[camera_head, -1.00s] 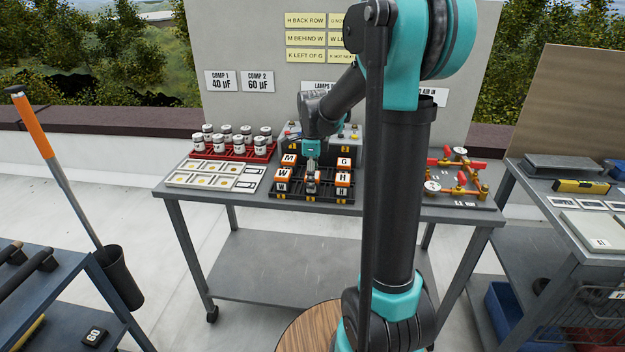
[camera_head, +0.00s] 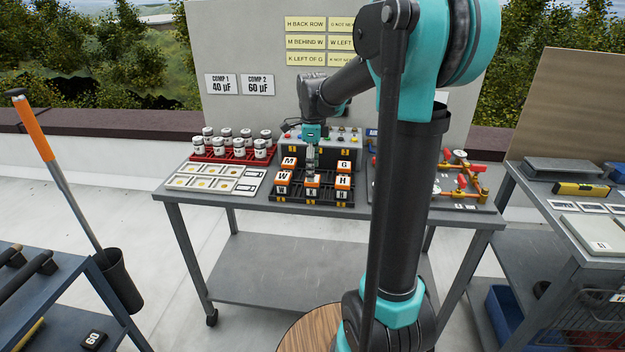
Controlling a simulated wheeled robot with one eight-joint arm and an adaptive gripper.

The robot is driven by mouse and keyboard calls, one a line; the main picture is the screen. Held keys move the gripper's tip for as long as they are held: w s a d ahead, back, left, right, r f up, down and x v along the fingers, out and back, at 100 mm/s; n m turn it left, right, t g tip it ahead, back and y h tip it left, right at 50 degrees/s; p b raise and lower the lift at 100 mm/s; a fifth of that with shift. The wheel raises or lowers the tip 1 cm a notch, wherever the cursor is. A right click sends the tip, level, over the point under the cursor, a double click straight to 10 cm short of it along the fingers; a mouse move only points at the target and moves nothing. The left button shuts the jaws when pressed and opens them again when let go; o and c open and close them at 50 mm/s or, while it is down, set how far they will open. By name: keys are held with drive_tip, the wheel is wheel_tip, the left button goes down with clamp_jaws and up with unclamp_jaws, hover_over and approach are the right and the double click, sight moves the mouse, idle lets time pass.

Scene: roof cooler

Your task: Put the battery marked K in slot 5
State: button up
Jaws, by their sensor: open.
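The battery marked K (camera_head: 312,188) is an orange block with a pale top. It sits in the middle of the black battery tray (camera_head: 315,205), between the battery marked W (camera_head: 283,178) at left and the battery marked H (camera_head: 343,181) at right. The battery marked M (camera_head: 289,163) and the battery marked G (camera_head: 344,166) stand behind those two. My gripper (camera_head: 311,168) is open, pointing down just above and behind the K battery, apparently clear of it. I cannot read which tray place is slot 5.
A grey control box (camera_head: 350,150) stands behind the tray. A red rack (camera_head: 235,155) of white jars and a pale card panel (camera_head: 215,178) are at left. Red-handled valves (camera_head: 460,175) are at right. Yellow notes (camera_head: 305,42) hang on the backboard.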

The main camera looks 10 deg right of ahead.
wheel_tip(320, 180, up, 6)
drive_tip(key=shift+f, duration=0.15)
drive_tip(key=s+d+f+n+t, duration=0.2)
drive_tip(key=s+f+n, duration=0.7)
drive_tip(key=s+n, duration=0.1)
drive_tip(key=s+d+f+n+t, duration=0.2)
drive_tip(key=s+f+n, duration=0.8)
drive_tip(key=s+n, duration=0.1)
drive_tip(key=shift+s+n, duration=0.3)
drive_tip(key=shift+s, duration=0.25)
